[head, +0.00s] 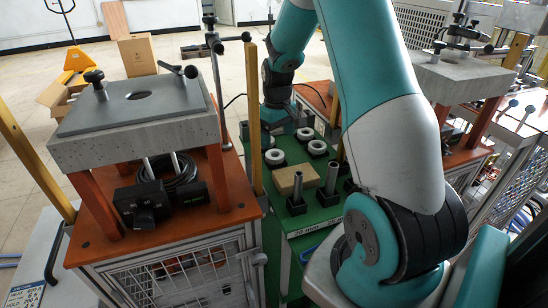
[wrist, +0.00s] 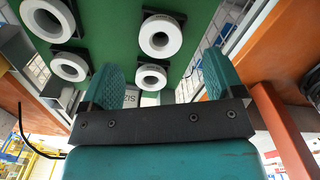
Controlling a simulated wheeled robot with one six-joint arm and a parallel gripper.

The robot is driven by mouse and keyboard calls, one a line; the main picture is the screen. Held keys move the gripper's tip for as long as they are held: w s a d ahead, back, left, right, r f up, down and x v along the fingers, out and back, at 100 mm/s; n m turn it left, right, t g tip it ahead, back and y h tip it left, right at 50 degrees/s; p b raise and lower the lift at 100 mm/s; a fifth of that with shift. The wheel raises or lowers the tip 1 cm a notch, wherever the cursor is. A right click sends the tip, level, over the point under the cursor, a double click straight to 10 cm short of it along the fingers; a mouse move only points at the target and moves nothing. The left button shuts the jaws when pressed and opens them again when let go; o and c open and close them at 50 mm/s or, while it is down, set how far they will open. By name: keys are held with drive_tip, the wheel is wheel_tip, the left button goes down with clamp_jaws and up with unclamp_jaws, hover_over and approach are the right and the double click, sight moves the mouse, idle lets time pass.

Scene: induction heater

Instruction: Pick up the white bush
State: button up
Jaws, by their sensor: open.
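Several white ring-shaped bushes sit in black holders on the green table (head: 312,218). In the head view I see one bush (head: 275,157) at the left and two more, an upper one (head: 305,133) and a lower one (head: 317,147). In the wrist view, two bushes lie in the middle, the nearer one (wrist: 151,77) and the farther one (wrist: 160,36). Two others (wrist: 70,66) (wrist: 48,18) are at the left. My gripper (wrist: 160,70) is open and empty, its teal fingers apart, with the nearer middle bush showing between them. In the head view my arm partly hides the gripper.
Metal pins (head: 298,188) and a tan block (head: 284,180) stand on the table's near part. A heater stand with a grey slab (head: 140,112) flanks it at left, another (head: 465,75) at right. A yellow post (head: 253,120) rises beside the table.

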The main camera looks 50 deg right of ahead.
drive_tip(key=shift+w+f+p, duration=0.1)
drive_tip(key=shift+f+p, duration=0.2)
drive_tip(key=shift+f, duration=3.2)
drive_tip(key=c, duration=1.1)
drive_tip(key=shift+r, duration=0.15)
wheel_tip(320, 180, up, 21)
wheel_tip(320, 180, up, 6)
drive_tip(key=p, duration=0.7)
hover_over(277, 153)
drive_tip(key=s+a, duration=0.1)
drive_tip(key=shift+a+r, duration=0.15)
